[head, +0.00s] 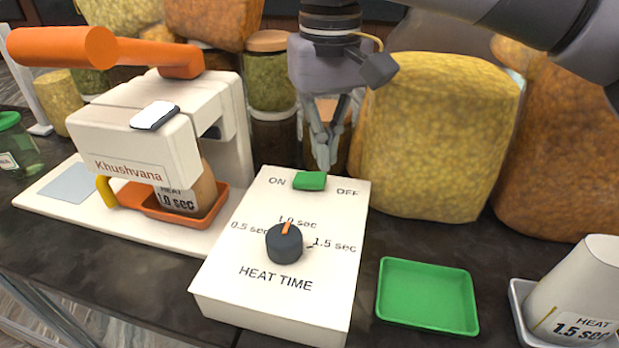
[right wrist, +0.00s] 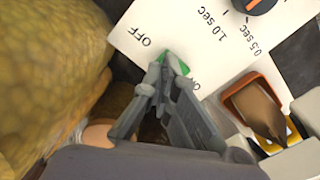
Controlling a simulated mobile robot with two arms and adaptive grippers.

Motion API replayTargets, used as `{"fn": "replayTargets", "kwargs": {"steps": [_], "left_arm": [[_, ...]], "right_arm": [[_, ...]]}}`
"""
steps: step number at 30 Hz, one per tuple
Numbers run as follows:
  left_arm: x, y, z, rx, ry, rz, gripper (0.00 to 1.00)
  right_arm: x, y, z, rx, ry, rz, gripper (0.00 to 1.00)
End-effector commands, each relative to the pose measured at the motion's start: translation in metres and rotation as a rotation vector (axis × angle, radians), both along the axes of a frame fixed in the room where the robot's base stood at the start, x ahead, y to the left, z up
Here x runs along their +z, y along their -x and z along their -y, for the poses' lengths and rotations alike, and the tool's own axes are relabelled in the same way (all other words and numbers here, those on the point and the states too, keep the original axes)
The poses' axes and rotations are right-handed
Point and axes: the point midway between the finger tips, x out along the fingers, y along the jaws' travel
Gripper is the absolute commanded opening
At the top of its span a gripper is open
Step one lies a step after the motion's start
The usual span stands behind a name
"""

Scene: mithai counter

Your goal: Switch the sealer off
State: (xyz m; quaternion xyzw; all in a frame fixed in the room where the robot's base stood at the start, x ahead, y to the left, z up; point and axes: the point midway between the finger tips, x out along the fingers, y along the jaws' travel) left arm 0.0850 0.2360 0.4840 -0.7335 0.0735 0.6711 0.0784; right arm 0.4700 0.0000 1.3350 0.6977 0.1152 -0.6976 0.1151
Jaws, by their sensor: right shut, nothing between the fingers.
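The sealer's control box (head: 225,273) is white, with a green switch (head: 309,181) between the words ON and OFF at its far end. I cannot tell which way the switch is set. The black dial (head: 284,243) has its orange pointer towards 1.0 sec. My right gripper (head: 324,163) is shut and empty, pointing down just behind the switch. In the right wrist view its fingertips (right wrist: 160,88) partly cover the green switch (right wrist: 176,64); I cannot tell whether they touch it. My left gripper is not in view.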

Motion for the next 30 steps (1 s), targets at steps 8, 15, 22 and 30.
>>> {"fn": "replayTargets", "kwargs": {"steps": [8,15,22,30], "left_arm": [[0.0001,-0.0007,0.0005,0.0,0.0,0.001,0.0],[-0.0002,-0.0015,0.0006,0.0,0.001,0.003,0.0],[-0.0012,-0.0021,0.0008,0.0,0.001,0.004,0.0],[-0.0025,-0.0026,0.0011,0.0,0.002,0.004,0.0]], "right_arm": [[0.0,0.0,0.0,0.0,0.0,0.0,0.0],[-0.0006,0.0,0.0,0.0,0.0,0.0,0.0],[-0.004,0.0,0.0,0.0,0.0,-0.001,0.0],[-0.008,0.0001,-0.0001,0.0,0.0,-0.001,0.0]]}}
